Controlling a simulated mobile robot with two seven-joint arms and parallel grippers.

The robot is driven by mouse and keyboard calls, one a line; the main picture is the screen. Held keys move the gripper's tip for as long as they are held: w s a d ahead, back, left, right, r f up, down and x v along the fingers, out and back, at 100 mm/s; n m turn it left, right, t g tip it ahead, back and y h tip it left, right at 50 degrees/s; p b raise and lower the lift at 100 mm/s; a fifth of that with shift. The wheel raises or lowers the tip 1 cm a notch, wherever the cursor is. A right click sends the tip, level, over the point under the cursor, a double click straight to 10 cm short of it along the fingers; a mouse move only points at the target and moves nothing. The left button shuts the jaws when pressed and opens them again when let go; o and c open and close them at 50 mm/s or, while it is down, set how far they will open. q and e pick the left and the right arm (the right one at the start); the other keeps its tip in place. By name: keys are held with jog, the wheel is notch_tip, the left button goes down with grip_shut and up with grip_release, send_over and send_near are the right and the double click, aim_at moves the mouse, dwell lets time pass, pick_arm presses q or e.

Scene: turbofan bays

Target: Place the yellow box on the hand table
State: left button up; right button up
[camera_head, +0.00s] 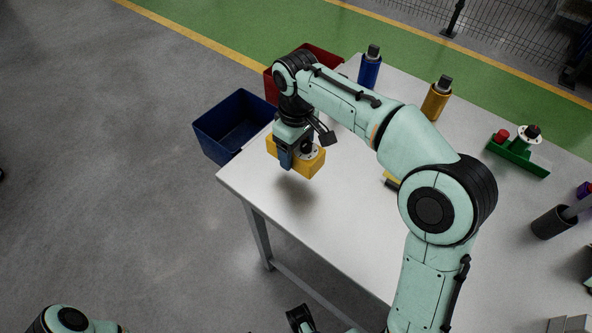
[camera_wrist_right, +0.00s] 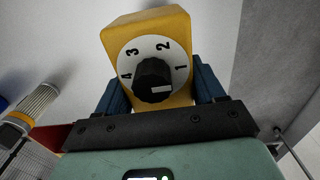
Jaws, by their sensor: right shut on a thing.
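The yellow box (camera_head: 309,165) is held by my right gripper (camera_head: 294,158) above the near left corner of the grey table (camera_head: 340,228). A shadow lies on the table below the box, so the box looks raised off it. In the right wrist view the yellow box (camera_wrist_right: 150,30) sits between the two blue fingers of my right gripper (camera_wrist_right: 158,90). A white dial with numbers and a black knob (camera_wrist_right: 154,80) faces the camera. My left gripper is not clearly in view; only arm parts show at the bottom edge of the head view.
A blue bin (camera_head: 225,125) and a red bin (camera_head: 322,58) stand beside the table's left end. A blue cylinder (camera_head: 369,70), a yellow cylinder (camera_head: 436,100), a green holder (camera_head: 518,156) and a dark cup (camera_head: 552,222) stand on the table. The table's near left part is clear.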

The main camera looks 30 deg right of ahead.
aim_at(296, 176)
jog(key=shift+f+b, duration=0.7)
jog(key=shift+f, duration=2.8)
jog(key=shift+f, duration=0.1)
jog(key=o, duration=1.3)
notch_tip(296, 176, up, 11)
jog(key=p, duration=0.3)
jog(key=shift+r, duration=0.65)
